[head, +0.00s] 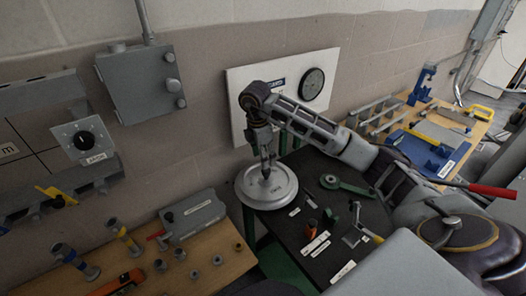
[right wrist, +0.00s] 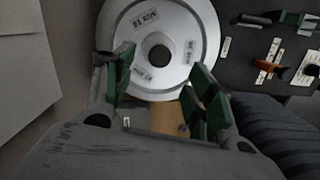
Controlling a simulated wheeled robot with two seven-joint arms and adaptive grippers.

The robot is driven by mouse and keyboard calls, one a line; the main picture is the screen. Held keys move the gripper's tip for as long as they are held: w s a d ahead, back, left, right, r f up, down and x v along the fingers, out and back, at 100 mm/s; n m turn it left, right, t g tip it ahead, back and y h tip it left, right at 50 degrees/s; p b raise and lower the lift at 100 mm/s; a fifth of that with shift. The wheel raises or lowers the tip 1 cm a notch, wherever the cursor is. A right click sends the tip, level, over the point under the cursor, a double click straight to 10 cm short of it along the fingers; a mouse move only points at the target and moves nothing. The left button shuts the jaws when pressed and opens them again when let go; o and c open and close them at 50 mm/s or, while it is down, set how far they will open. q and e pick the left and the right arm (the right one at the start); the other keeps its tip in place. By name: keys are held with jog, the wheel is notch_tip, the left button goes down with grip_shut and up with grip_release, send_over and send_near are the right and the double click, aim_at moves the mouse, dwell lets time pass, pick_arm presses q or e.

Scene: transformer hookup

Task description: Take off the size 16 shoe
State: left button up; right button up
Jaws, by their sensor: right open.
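A pale round disc-shaped shoe (head: 282,188) with a dark centre hole sits at the left end of the dark bench top. My right gripper (head: 265,170) points down over the middle of the shoe. In the right wrist view, its green-padded fingers (right wrist: 163,92) are apart with nothing between them, over the near part of the disc. Whether they touch it I cannot tell. My left gripper is out of view.
The dark bench top (head: 290,232) holds a green lever tool (head: 345,187), an orange cylinder (head: 311,229) and several labels. A wooden table (head: 215,268) with fittings and a grey box (head: 193,216) stands at left. A wall panel with a gauge (head: 313,85) stands behind.

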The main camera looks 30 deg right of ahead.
aim_at(266, 171)
jog(key=f, duration=0.5)
jog(key=d+f, duration=0.1)
jog(key=f, duration=0.1)
jog(key=shift+f+p, duration=0.25)
jog(key=shift+p, duration=0.1)
jog(key=shift+f, duration=0.55)
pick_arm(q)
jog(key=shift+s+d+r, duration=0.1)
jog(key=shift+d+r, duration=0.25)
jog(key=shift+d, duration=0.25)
pick_arm(e)
jog(key=c, duration=0.4)
grip_shut()
jog(key=shift+c, duration=1.8)
grip_release()
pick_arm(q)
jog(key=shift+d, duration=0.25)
pick_arm(e)
grip_shut()
